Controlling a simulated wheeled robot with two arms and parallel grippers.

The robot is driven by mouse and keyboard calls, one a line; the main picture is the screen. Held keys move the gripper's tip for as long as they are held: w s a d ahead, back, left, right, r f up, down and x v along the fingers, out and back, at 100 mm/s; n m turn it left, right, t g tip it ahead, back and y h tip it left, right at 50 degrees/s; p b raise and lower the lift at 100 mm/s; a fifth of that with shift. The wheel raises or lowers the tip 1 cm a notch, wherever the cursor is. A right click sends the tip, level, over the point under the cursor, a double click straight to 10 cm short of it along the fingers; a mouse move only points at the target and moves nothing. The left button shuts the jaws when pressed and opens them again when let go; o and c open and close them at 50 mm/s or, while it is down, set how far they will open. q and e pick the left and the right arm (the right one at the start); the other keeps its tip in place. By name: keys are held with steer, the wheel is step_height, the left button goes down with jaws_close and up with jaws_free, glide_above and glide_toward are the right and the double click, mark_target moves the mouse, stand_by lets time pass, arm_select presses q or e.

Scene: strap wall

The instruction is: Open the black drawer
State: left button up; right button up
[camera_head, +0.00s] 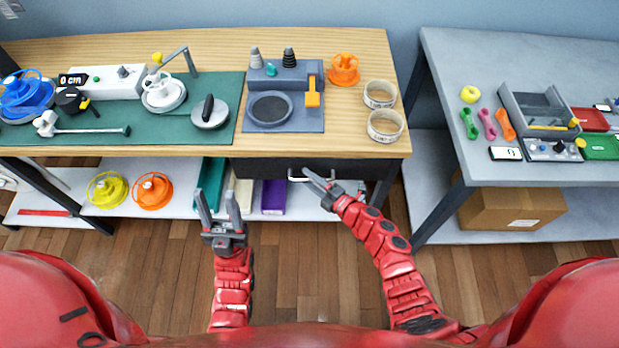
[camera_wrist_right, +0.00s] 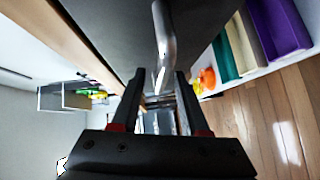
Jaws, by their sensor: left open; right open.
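The black drawer (camera_head: 262,169) is under the right part of the wooden table's top. Its front looks flush with the table, with no gap showing. A silver bar handle (camera_head: 296,175) sits on the drawer front; it shows large in the right wrist view (camera_wrist_right: 164,45). My right gripper (camera_head: 318,178) is open at the handle's right end. In the wrist view its two fingers (camera_wrist_right: 160,78) lie on either side of the handle's near end; I cannot tell whether they touch it. My left gripper (camera_head: 217,208) is open and empty, in front of the table and left of the drawer.
The wooden table (camera_head: 345,55) carries a green mat (camera_head: 140,128) with tools, a grey station (camera_head: 285,122) and two tape rings (camera_head: 385,126). Colored binders (camera_head: 273,197) stand on the lower shelf. A grey table (camera_head: 455,60) is at right. The floor before the drawer is clear.

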steer(key=shift+w+a, duration=0.15)
steer(key=shift+a, duration=0.05)
jaws_close()
stand_by(1.4)
